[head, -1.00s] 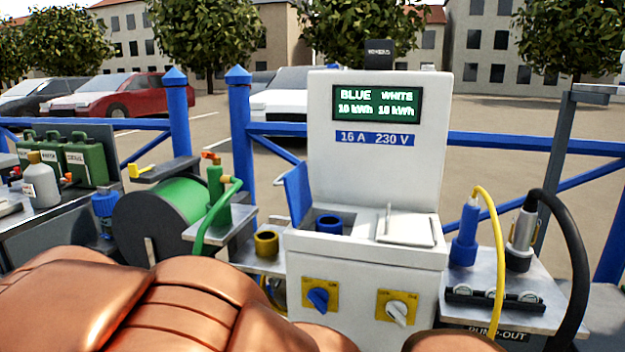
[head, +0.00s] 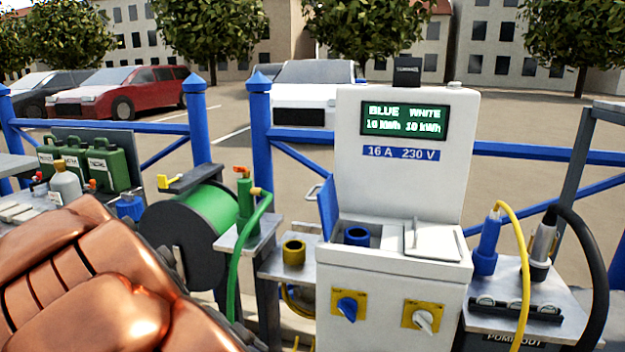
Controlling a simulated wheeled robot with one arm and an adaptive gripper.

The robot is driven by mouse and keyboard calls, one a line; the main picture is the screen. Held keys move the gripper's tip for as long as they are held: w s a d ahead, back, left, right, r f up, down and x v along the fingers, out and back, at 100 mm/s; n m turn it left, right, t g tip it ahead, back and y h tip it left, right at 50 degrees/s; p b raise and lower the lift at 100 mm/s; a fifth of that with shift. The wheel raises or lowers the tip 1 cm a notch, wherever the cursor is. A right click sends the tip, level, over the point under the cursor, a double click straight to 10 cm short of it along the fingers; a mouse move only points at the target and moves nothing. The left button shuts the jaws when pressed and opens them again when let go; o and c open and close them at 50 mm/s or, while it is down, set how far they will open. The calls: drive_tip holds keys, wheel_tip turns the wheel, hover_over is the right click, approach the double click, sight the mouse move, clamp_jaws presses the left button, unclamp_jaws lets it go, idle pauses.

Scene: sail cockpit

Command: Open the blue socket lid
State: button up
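The blue socket lid (head: 327,207) stands upright, swung open at the left side of the white power pedestal (head: 398,160). The blue socket (head: 357,236) is uncovered beside it, in the top recess of the pedestal. To its right, the white socket lid (head: 433,240) lies shut over its socket. My copper-coloured arm fills the lower left of the head view, apart from the lid in the picture. My gripper's fingers are not in view.
A blue plug (head: 487,246) with a yellow cable and a black-cabled plug (head: 542,246) stand on the right shelf. A green hose reel (head: 190,230), green tap (head: 246,205) and brass fitting (head: 293,253) are left of the pedestal. Blue railings run behind.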

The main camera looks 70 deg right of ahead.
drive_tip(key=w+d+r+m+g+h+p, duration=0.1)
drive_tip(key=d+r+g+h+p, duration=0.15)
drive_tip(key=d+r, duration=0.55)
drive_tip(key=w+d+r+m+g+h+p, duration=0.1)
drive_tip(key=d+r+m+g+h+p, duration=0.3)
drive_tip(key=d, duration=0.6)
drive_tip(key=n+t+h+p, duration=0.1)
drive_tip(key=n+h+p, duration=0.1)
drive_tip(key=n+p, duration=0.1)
approach(311, 192)
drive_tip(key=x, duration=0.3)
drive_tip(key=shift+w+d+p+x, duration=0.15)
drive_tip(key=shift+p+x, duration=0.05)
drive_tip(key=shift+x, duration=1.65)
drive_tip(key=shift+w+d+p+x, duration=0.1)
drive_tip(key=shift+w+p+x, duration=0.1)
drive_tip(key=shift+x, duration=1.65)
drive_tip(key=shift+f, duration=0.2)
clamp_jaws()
